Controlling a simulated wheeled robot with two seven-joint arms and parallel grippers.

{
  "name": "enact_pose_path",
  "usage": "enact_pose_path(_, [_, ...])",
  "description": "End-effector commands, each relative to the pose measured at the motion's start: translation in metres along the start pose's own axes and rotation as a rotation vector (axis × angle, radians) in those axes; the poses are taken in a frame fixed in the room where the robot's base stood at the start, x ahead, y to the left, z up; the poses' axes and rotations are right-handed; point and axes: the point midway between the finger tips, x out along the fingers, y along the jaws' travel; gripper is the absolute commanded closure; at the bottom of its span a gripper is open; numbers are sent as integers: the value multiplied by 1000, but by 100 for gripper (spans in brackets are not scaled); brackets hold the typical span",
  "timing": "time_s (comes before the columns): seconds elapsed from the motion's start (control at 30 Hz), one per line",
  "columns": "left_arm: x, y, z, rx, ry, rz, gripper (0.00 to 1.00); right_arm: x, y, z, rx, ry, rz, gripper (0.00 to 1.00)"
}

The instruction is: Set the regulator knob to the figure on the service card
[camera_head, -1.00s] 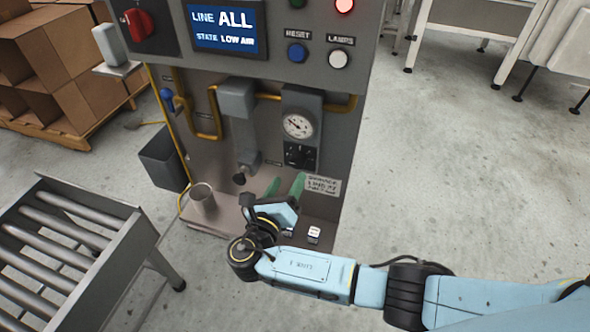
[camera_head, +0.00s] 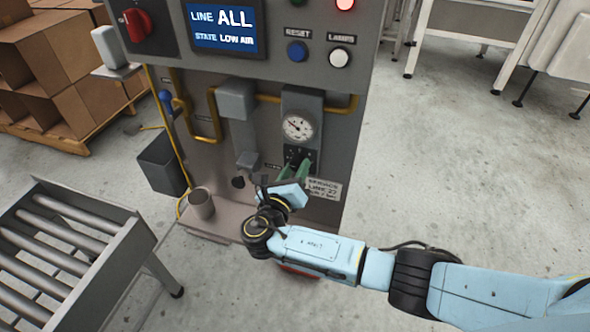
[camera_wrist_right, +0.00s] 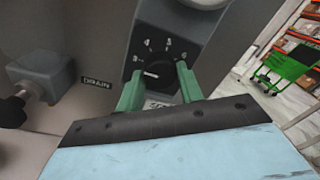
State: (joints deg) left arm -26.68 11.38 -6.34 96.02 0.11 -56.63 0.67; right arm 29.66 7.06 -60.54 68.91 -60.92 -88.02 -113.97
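The black regulator knob (camera_wrist_right: 158,77) sits on a dark dial plate with white figures, below the round gauge (camera_head: 298,127). Its white pointer line points left in the right wrist view. My right gripper (camera_head: 296,170) is at the lower part of the dial plate. In the right wrist view its green fingers (camera_wrist_right: 160,80) are apart, one on each side of the knob; I cannot tell whether they touch it. The service card (camera_head: 323,189) is on the panel, right of my gripper; its heading and "LINE" show, the smaller text is unclear. My left gripper is out of view.
A grey block with a black drain knob (camera_head: 238,182) juts out left of the dial. A metal cup (camera_head: 201,204) stands on the machine's ledge. The screen (camera_head: 224,28) reads LINE ALL, STATE LOW AIR. A roller conveyor (camera_head: 125,235) stands at left.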

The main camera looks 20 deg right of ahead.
Motion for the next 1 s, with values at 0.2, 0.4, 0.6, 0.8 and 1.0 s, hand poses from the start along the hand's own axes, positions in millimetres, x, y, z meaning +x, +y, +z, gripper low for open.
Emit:
enact_pose_path(0.2, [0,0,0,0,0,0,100,0,0,0,2,0,0,86])
enact_pose_path(0.4, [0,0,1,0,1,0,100,-1,0,1,33,2,1,86])
enact_pose_path(0.6, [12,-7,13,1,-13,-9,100,-1,0,1,133,8,4,86])
enact_pose_path(0.8, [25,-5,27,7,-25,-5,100,-1,-1,2,299,17,8,86])
enact_pose_path(1.0, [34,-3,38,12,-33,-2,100,-1,0,2,490,25,15,86])
